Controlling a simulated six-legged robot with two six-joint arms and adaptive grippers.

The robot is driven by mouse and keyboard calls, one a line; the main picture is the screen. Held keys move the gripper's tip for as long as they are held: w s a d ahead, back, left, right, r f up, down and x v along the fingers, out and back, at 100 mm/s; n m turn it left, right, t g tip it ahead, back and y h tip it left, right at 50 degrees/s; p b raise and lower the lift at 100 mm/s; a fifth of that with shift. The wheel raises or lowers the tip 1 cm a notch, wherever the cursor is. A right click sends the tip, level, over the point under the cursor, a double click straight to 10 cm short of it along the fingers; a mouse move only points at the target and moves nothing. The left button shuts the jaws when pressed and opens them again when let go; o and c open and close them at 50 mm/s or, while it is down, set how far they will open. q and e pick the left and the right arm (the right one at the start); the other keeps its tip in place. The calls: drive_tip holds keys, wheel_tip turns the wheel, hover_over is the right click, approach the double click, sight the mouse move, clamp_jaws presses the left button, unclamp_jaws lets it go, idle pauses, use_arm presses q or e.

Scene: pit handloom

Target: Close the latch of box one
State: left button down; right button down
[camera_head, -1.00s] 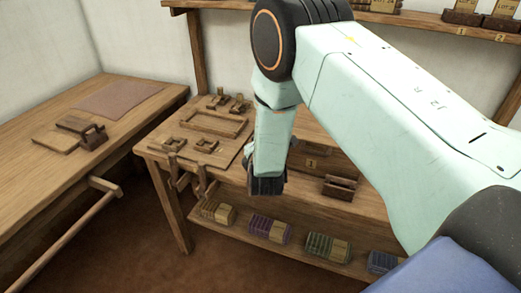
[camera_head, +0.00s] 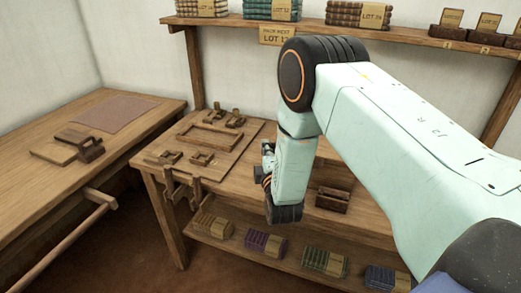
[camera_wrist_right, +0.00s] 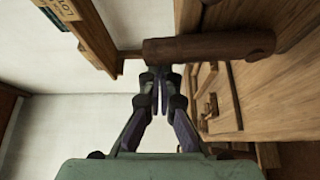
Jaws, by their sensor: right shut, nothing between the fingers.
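The box that bore a "1" label in the earlier head view is mostly hidden behind my right arm; a bit of its wood (camera_head: 338,174) seems to show beside the forearm. Its latch cannot be made out. My right gripper (camera_head: 267,160) is partly hidden by my wrist, above the bench and to the left of that box. In the right wrist view its fingers (camera_wrist_right: 158,72) are shut and empty. A dark brown rounded bar (camera_wrist_right: 210,47) crosses beyond the fingertips; whether they touch cannot be told. My left gripper is out of view.
A small wooden holder (camera_head: 333,200) sits near the bench front. A fixture board (camera_head: 245,150) lies on the bench's left. Several bundles, one purple (camera_head: 265,243), line the low shelf. A wall shelf (camera_head: 300,30) runs above. Another table (camera_head: 60,190) stands left.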

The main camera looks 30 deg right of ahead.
drive_tip(key=shift+s+d+r, duration=0.2)
drive_tip(key=shift+s, duration=0.15)
drive_tip(key=shift+s+d+r, duration=0.15)
drive_tip(key=shift+s, duration=0.2)
drive_tip(key=shift+d+f, duration=0.1)
drive_tip(key=shift+s, duration=0.15)
idle(0.3)
